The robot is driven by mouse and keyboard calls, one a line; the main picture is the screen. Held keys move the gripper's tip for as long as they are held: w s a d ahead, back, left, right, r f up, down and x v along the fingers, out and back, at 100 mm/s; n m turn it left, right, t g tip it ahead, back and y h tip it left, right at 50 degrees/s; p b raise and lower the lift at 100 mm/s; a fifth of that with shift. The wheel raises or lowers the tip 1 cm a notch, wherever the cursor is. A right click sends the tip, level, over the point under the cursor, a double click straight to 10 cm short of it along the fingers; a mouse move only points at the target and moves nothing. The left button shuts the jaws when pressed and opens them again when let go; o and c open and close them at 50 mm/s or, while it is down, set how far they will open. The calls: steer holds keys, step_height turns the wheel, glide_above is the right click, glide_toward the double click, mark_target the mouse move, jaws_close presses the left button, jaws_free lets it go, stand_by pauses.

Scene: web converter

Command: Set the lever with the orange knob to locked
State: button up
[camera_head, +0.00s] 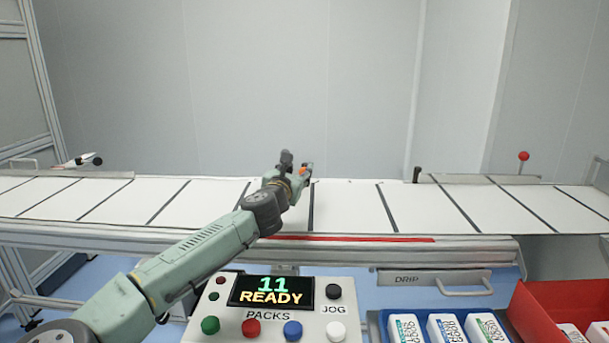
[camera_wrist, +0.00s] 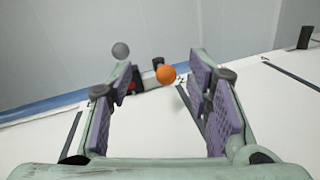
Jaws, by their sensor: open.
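The lever's orange knob (camera_wrist: 166,74) shows in the wrist view between my two purple finger pads, nearer the right one. Its lever reaches back to a dark mount (camera_wrist: 153,86) at the belt's far edge. My gripper (camera_wrist: 161,77) is open, with its fingers on either side of the knob in the picture; I see no clear contact. The lever's lower part is partly hidden.
A grey knob (camera_wrist: 121,50) stands beyond my left finger. A black post (camera_head: 417,175) and a red-knobbed lever (camera_head: 523,157) stand to the right. The control panel (camera_head: 268,323) reads "11 READY". A blue tray (camera_head: 379,318) and red bin (camera_head: 540,318) hold packs.

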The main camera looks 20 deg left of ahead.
mark_target(303, 171)
step_height(303, 171, down, 4)
steer(key=w, duration=0.3)
steer(key=w+p, duration=0.1)
steer(key=w, duration=0.3)
steer(key=shift+w+a, duration=0.2)
steer(key=shift+w, duration=0.1)
jaws_close()
stand_by(0.5)
